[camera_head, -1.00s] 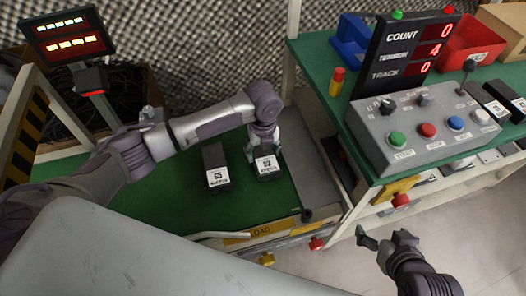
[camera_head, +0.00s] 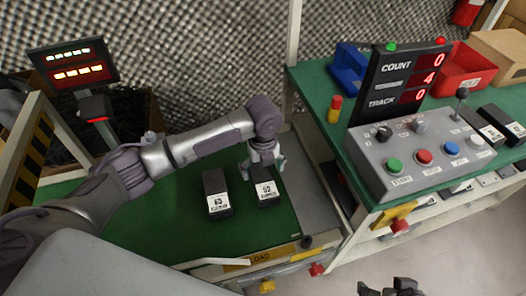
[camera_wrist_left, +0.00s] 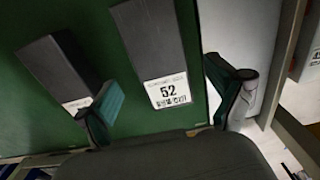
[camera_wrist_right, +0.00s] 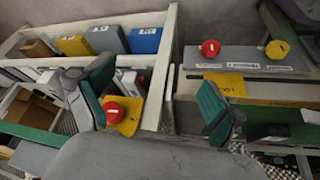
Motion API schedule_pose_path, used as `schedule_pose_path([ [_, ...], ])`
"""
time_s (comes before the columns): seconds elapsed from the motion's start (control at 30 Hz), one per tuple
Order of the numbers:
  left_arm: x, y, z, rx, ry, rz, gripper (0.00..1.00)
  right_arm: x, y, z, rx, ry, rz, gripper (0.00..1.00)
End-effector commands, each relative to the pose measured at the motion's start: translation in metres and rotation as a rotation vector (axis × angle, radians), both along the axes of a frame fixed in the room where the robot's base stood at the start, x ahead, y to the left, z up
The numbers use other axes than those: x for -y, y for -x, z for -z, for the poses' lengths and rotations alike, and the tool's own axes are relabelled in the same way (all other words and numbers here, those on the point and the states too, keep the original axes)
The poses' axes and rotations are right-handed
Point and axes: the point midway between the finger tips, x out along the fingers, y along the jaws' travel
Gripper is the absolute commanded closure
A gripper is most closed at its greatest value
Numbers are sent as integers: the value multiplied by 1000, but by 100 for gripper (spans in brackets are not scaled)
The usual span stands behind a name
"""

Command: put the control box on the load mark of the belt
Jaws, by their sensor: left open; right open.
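Two black boxes with white labels lie side by side on the green belt (camera_head: 150,222). The right one (camera_head: 263,191) is labelled 52; the left one (camera_head: 215,192) has a less clear label. I cannot tell which is the control box. My left gripper (camera_head: 264,168) is open at the far end of the 52 box. In the left wrist view, the 52 box (camera_wrist_left: 155,50) lies between the spread fingers. The yellow LOAD strip (camera_head: 262,256) runs along the belt's near edge. My right gripper (camera_head: 390,289) is open and empty, low in the head view.
A grey button console (camera_head: 420,150), a COUNT display (camera_head: 400,77), a red bin (camera_head: 468,58) and more black boxes (camera_head: 480,124) stand on the right bench. A lit display (camera_head: 73,64) stands at the left. A grey strip separates belt and bench.

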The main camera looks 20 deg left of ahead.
Motion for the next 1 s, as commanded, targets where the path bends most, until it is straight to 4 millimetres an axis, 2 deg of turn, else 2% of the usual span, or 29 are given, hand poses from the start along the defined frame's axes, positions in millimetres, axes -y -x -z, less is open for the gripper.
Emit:
schedule_pose_path([
  [0.03,0,0,-12,1,0,1,7,4,12,0,-55,11,5,7],
  [0.13,0,-1,-28,3,1,1,7,9,32,2,-153,31,12,7],
  [0.2,1,-1,-45,4,2,0,7,9,30,-4,-142,28,11,7],
  [0.4,0,0,-72,1,1,1,7,8,29,-11,-140,28,11,7],
  [0.57,0,0,-79,-1,1,0,7,8,29,-12,-140,28,11,7],
  [1.0,0,0,-79,-1,1,0,7,8,29,-12,-139,28,10,7],
])
